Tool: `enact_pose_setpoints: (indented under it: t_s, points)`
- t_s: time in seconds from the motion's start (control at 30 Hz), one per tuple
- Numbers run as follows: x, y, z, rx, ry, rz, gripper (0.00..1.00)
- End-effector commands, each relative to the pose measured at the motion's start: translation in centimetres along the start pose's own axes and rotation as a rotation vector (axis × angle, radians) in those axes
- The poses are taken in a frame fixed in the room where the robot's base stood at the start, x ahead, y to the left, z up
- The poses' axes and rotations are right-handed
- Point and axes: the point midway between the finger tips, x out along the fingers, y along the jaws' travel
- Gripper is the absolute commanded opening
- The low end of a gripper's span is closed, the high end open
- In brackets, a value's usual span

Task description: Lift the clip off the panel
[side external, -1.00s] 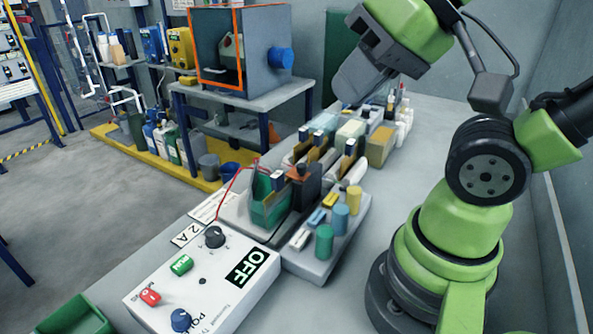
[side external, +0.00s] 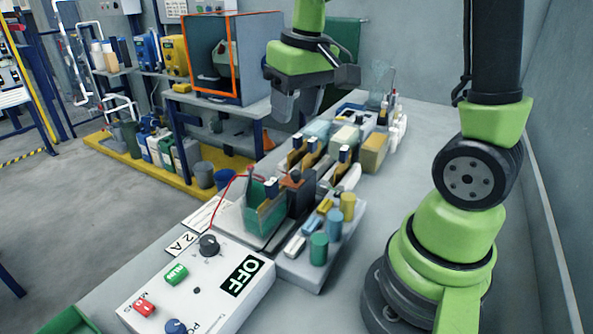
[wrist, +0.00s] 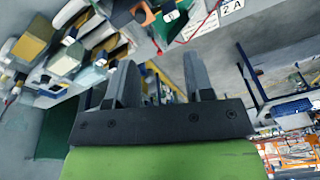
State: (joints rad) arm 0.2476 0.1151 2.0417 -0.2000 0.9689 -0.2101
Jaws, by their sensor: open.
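A clear tank (side external: 235,219) holds a green panel (side external: 272,212). A small dark clip (side external: 271,187) with a pale top sits at the panel's upper edge. A red wire ends in a small red tip (side external: 250,171) beside it; I cannot tell how it is attached. My gripper (side external: 290,118) hangs above and beyond the tank, clear of the clip and panel. In the wrist view my gripper (wrist: 160,75) has its two fingers apart with nothing held between them.
A white control box (side external: 205,290) marked OFF stands at the front. A grey tray (side external: 312,273) with coloured cylinders lies right of the tank. Racks with gold panels (side external: 343,172) and pale blocks (side external: 344,139) stand behind. The table right of the tray is clear.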

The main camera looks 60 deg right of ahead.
Motion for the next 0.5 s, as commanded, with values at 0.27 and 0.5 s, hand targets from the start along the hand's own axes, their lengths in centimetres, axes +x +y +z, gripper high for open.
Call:
enact_pose_setpoints:
  t_s: [0.27,0.5]
  points:
    - [5.0,2.9,-2.1,-0.013,-0.143,0.051,0.48]
    - [7.4,3.2,-1.9,-0.018,-0.158,0.054,0.48]
